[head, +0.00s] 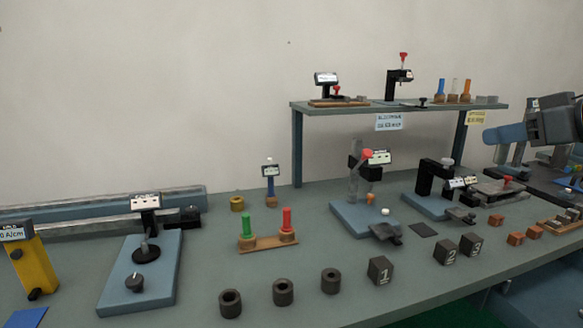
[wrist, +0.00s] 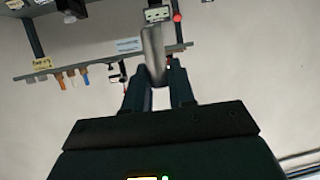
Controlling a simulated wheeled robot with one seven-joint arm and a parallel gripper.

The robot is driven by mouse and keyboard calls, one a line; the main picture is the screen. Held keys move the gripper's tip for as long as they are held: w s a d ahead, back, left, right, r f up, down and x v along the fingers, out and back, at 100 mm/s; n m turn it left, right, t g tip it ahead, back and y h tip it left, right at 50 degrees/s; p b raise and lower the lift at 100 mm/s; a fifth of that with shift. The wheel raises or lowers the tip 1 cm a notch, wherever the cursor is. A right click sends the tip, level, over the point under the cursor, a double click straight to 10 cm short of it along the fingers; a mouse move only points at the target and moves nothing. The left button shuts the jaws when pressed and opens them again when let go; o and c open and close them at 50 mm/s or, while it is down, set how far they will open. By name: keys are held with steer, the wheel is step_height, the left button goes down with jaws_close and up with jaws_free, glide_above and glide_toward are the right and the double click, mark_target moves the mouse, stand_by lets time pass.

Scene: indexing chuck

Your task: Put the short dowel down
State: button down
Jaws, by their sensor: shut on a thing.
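In the wrist view, my gripper (wrist: 158,76) is shut on a grey dowel (wrist: 153,50), the short dowel by the task's name. The dowel stands out beyond the fingertips, slightly tilted in the picture. It appears held in the air, with the wall and shelf behind it. In the head view, dark and blue-grey parts at the right edge appear to be my arm, above the right end of the bench. I cannot make out the fingertips or the dowel clearly there.
The grey bench (head: 200,298) carries three dark rings, numbered blocks (head: 380,270), a peg board (head: 268,243) with green and red pegs, and several fixtures. A raised shelf (head: 350,109) stands at the back. Brown blocks (head: 516,238) and a tray crowd the right side.

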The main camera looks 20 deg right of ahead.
steer(key=s+a+f, duration=0.1)
steer(key=a+f, duration=0.7)
steer(key=f, duration=0.5)
steer(key=s+a+f+m+h, duration=0.1)
steer(key=a+f, duration=0.8)
steer(key=f, duration=0.4)
steer(key=s+a+f, duration=0.1)
steer(key=a+f, duration=0.8)
steer(key=f, duration=0.4)
steer(key=shift+s+f+m+h, duration=0.2)
steer(key=shift+f+m+h, duration=0.1)
steer(key=shift+f+h, duration=0.1)
